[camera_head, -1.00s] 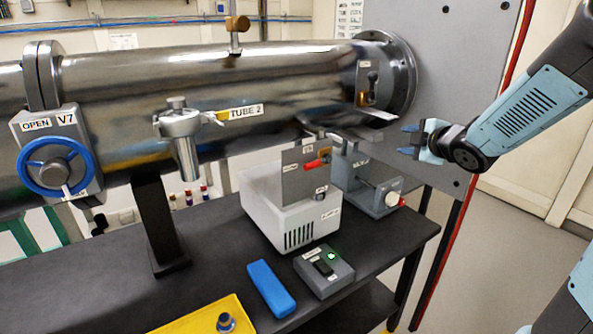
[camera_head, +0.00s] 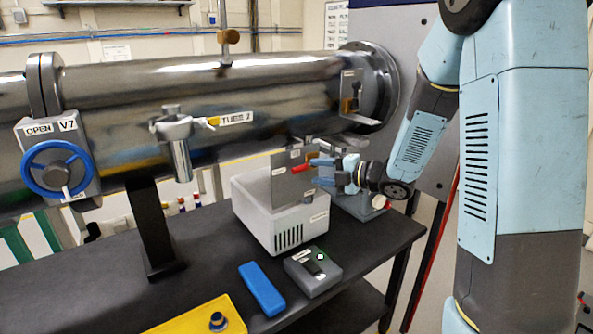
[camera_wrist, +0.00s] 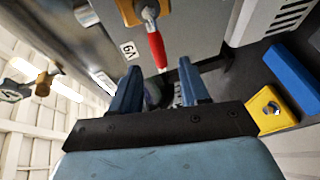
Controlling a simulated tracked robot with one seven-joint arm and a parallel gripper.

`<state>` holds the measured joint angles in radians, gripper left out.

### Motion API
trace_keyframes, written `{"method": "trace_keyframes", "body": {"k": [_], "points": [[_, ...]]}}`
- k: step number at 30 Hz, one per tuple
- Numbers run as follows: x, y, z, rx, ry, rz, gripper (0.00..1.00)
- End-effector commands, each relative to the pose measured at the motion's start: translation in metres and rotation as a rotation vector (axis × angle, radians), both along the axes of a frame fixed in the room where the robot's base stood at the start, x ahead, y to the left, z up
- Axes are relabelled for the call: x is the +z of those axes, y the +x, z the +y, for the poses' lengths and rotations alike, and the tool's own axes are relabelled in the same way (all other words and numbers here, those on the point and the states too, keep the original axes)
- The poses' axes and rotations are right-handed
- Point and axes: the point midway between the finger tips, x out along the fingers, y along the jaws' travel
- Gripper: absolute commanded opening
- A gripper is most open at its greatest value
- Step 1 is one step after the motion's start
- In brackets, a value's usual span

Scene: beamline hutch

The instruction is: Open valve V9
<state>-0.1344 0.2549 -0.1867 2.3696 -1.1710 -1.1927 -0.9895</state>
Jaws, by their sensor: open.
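Valve V9 has a red lever (camera_head: 302,168) on a grey upright plate (camera_head: 290,185) above a white box on the bench. In the wrist view the red lever (camera_wrist: 157,48) runs from a brass body (camera_wrist: 138,9), beside a V9 label (camera_wrist: 128,49). My gripper (camera_head: 323,171) is open just right of the lever in the head view. In the wrist view my gripper (camera_wrist: 159,84) has its two blue fingers either side of the line of the lever, whose free end points in between them. I cannot tell whether they touch it.
The white vented box (camera_head: 275,218) carries the plate. The steel tube (camera_head: 270,85) runs behind; valve V7 (camera_head: 58,170) is at left.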

Motion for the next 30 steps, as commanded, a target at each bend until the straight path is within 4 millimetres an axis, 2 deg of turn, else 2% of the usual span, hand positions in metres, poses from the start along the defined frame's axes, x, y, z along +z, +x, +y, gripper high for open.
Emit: {"method": "trace_keyframes", "body": {"k": [9,15,21,29,30], "points": [[-0.011,0.03,0.046,0.0,0.0,0.001,0.45],[-0.014,0.043,0.064,0.0,-0.001,0.001,0.45],[-0.016,0.048,0.072,-0.002,0.0,0.0,0.45],[-0.016,0.048,0.072,-0.002,0.0,0.0,0.45],[-0.016,0.048,0.072,-0.002,0.0,0.001,0.41]]}}
